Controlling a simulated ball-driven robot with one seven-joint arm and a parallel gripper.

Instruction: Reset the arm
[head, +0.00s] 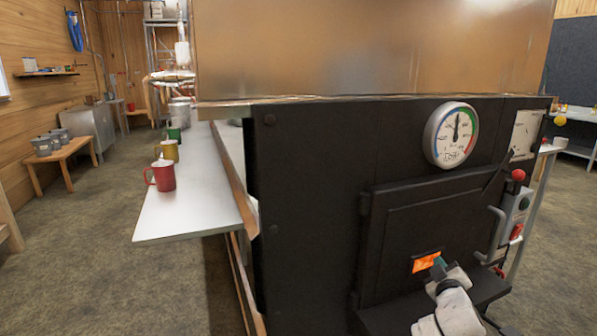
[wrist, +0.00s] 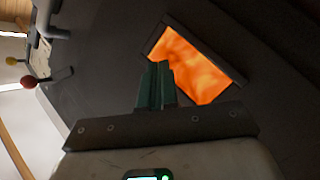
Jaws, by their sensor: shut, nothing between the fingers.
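My gripper (head: 438,263) is at the lower right in the head view, in front of the black firebox door (head: 412,225) of the evaporator. In the wrist view its green fingers (wrist: 156,86) are together with nothing between them. They point toward the glowing orange window (wrist: 195,65) in the door. The window also shows in the head view (head: 424,263), just left of the fingertips. Whether the fingertips touch the door, I cannot tell.
A round gauge (head: 451,135) and a red knob (head: 518,175) sit above and right of my gripper. A white side shelf (head: 190,210) holds a red mug (head: 161,176) and other mugs. A wooden bench (head: 61,158) stands far left. The floor between is clear.

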